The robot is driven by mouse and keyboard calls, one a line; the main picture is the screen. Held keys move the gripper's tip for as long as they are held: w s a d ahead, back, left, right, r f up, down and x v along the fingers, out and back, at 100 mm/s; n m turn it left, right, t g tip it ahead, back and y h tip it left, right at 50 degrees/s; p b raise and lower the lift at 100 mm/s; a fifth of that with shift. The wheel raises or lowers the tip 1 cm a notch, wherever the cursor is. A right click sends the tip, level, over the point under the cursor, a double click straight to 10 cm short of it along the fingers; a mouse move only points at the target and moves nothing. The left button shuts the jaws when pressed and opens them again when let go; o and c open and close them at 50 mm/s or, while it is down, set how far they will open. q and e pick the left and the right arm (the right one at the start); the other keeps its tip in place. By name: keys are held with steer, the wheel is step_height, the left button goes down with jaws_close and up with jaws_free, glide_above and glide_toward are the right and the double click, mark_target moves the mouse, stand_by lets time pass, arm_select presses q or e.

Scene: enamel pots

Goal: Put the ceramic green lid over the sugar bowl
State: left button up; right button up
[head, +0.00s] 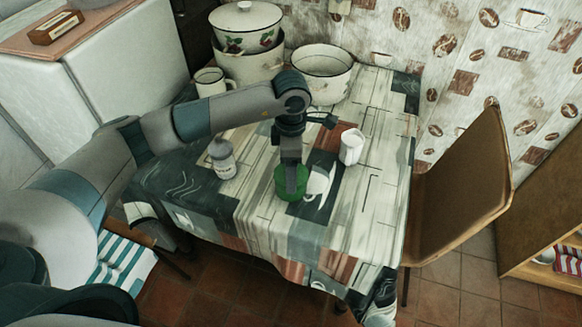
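The green lid (280,184) is at the front middle of the table, partly hidden by my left gripper. My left gripper (291,192) points down over it, and its fingers overlap the lid in this view. I cannot tell whether the fingers are closed on the lid or whether the lid touches the table. A small white vessel (351,147), which may be the sugar bowl, stands upright to the right and farther back. My gripper is apart from it. My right gripper is not in view.
A grey-topped jar (222,160) stands left of the lid. A white mug (211,82), stacked enamel pots (247,68) and a wide enamel pot (322,75) stand at the back. A chair (460,190) is at the table's right side. The front right tabletop is clear.

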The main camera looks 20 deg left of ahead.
arm_select(q)
steer(key=shift+f+b, duration=0.2)
steer(key=shift+b, duration=0.2)
steer(key=shift+s, duration=0.1)
steer(key=o, duration=1.1)
steer(key=shift+o, duration=1)
steer(key=shift+r, duration=0.1)
steer(key=shift+r, duration=0.1)
